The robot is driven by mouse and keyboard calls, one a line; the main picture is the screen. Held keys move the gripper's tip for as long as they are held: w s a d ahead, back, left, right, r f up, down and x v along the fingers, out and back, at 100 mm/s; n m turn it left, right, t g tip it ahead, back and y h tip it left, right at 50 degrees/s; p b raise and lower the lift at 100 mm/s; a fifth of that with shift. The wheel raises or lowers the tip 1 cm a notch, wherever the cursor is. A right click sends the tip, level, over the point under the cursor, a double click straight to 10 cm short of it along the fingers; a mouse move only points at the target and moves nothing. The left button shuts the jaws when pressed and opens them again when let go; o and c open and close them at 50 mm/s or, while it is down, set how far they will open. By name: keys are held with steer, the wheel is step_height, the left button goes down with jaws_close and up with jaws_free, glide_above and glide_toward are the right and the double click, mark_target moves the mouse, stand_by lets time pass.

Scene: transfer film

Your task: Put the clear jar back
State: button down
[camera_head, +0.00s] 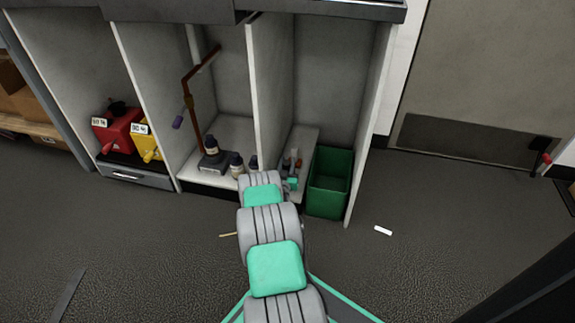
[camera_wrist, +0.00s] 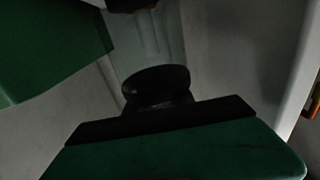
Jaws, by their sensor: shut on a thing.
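In the wrist view, a dim, pale see-through shape, which looks like the clear jar (camera_wrist: 160,42), stands just beyond the black end of my gripper (camera_wrist: 156,84). My gripper is shut on it. The fingertips' contact with it is too dark to make out. A dark brownish piece shows at the top edge of the wrist view, above the see-through shape. In the head view, my arm reaches down to the low cubicle at the middle, and its links hide most of my gripper. The jar cannot be told apart there.
A green bin (camera_head: 330,182) stands right of my arm in the same cubicle. Small items, one red-topped, sit on a low ledge (camera_head: 304,140) beside it. Dark-capped bottles (camera_head: 211,146) stand in the cubicle to the left. A divider (camera_head: 260,90) separates them. Floor at right is mostly clear.

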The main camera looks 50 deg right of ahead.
steer(key=c, duration=1.5)
jaws_free()
steer(key=shift+f, duration=0.2)
steer(key=o, duration=0.4)
steer(key=shift+r, duration=0.15)
steer(key=shift+s+a+r, duration=0.1)
steer(key=shift+s+a, duration=0.1)
steer(key=shift+a, duration=0.1)
steer(key=p+v, duration=0.4)
steer(key=v, duration=0.7)
steer(key=shift+a+p, duration=0.2)
steer(key=shift+p, duration=0.1)
